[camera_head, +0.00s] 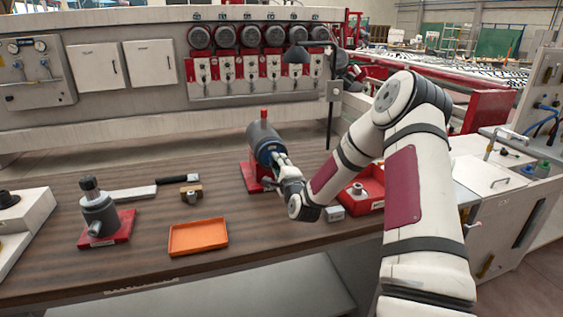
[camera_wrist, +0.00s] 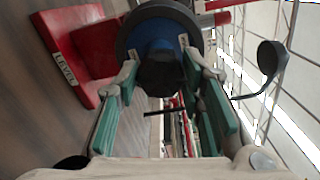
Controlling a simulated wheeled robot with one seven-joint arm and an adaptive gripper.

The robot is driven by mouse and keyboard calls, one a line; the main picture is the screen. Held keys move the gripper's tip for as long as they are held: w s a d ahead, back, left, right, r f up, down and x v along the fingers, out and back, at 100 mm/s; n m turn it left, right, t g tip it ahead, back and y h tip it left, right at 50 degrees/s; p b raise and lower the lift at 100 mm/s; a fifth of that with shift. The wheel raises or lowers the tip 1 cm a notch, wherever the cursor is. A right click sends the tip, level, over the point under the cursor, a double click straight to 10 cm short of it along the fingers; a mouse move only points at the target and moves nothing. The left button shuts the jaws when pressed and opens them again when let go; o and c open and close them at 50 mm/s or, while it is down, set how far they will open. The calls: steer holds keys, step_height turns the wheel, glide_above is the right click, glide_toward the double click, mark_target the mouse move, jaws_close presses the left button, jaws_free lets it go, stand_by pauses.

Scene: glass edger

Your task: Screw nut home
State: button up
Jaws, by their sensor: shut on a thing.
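A grey cylindrical spindle unit (camera_head: 260,133) with a blue front stands on a red base (camera_head: 248,179) at the back middle of the bench. In the wrist view its blue hub (camera_wrist: 158,40) sits inside a dark round rim, at the top centre. A dark, faceted nut (camera_wrist: 163,74) is in front of the hub. My gripper (camera_head: 276,163) reaches the spindle's front. In the wrist view my gripper's green-padded fingers (camera_wrist: 160,78) are on both sides of the nut, shut on it. How far the nut sits on its thread is hidden.
A second grey unit (camera_head: 99,215) on a red plate stands at left.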

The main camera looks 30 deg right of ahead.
steer(key=m+p, duration=0.1)
steer(key=m, duration=0.2)
steer(key=m+p, duration=0.1)
steer(key=m, duration=0.2)
steer(key=shift+d+r+m, duration=0.2)
steer(key=shift+m, duration=0.2)
steer(key=o, duration=1.3)
steer(key=shift+c, duration=0.2)
steer(key=shift+a+f, duration=0.1)
steer(key=shift+c, duration=1.2)
